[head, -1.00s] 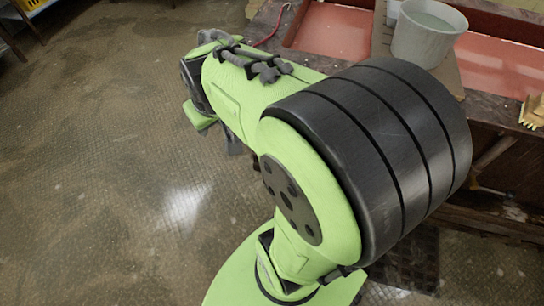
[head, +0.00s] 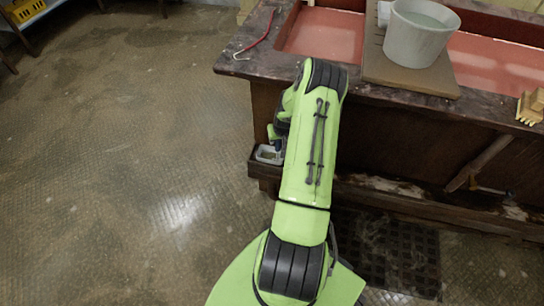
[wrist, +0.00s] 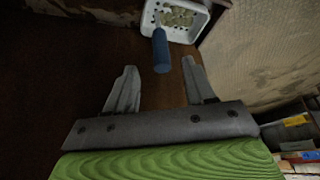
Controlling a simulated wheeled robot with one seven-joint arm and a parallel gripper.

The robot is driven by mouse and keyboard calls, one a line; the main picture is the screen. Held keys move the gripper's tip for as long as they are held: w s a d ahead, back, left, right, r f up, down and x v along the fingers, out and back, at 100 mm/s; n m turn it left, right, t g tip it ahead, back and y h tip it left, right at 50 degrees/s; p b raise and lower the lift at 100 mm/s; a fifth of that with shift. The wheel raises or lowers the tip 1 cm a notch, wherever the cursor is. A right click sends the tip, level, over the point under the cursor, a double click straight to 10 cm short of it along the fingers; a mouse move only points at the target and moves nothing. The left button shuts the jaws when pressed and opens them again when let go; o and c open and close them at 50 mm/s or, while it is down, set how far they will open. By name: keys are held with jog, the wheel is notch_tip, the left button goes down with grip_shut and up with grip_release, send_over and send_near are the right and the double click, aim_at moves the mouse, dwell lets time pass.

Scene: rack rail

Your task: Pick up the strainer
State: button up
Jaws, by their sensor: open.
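The strainer is a white perforated basket (wrist: 184,33) with a blue handle (wrist: 161,52), at the top of the wrist view. Its basket holds pale lumps. My gripper (wrist: 159,63) is open, with the handle's end appearing between its two fingertips. I cannot tell how far apart they are in depth, and I see no grip on it. In the head view, a whitish tray-like piece (head: 266,154), likely the strainer, shows on the low ledge left of my arm. My arm hides part of it and most of my gripper.
A dark wooden counter (head: 235,62) with reddish basins stands behind my arm. On it are a grey bucket (head: 415,40) on a board (head: 385,70), a red hooked tool (head: 258,40) and a yellow brush (head: 533,104).

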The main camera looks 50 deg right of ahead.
aim_at(277, 144)
jog(key=b+x, duration=0.3)
jog(key=x, duration=0.5)
jog(key=shift+w, duration=0.1)
jog(key=shift+r, duration=0.15)
grip_shut()
